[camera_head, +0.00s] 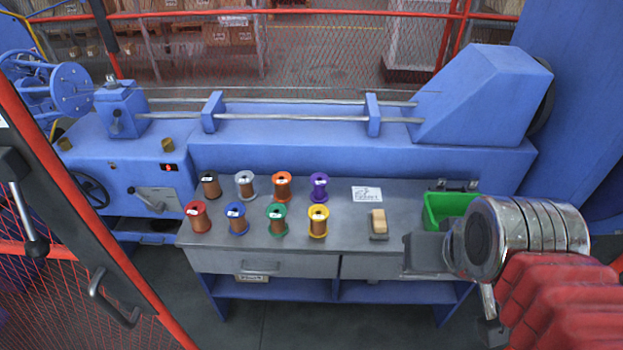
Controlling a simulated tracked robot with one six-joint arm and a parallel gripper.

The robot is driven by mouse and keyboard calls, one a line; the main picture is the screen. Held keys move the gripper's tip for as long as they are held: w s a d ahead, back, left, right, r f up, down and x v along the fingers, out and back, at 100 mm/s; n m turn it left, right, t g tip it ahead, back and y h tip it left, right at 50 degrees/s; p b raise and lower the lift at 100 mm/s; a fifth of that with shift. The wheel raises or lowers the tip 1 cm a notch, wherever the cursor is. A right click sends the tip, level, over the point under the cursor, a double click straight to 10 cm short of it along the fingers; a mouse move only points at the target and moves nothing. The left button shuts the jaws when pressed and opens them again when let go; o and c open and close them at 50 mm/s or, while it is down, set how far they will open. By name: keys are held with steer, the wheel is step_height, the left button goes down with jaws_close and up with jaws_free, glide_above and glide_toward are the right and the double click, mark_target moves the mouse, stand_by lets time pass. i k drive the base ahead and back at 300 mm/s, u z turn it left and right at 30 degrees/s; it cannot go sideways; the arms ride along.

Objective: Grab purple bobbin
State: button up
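The purple bobbin (319,187) stands upright on the grey workbench (345,230), at the right end of the back row of bobbins. It is in full view with nothing in front of it. My gripper (432,252) is at the lower right, in front of the right part of the bench and well apart from the purple bobbin. Its fingers are not clearly seen from this angle, so whether it is open or shut does not show. I see nothing held in it.
Black, grey and orange bobbins stand left of the purple one; red, blue, green and yellow (318,221) ones stand in front. A paper card (367,194), a tan block (378,221) and a green bin (445,208) are to the right. The blue machine (300,150) rises behind.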

mark_target(319, 180)
steer(key=u, duration=0.35)
steer(key=i, duration=0.65)
steer(key=u, duration=0.9)
steer(key=i, duration=0.8)
steer(key=u, duration=0.45)
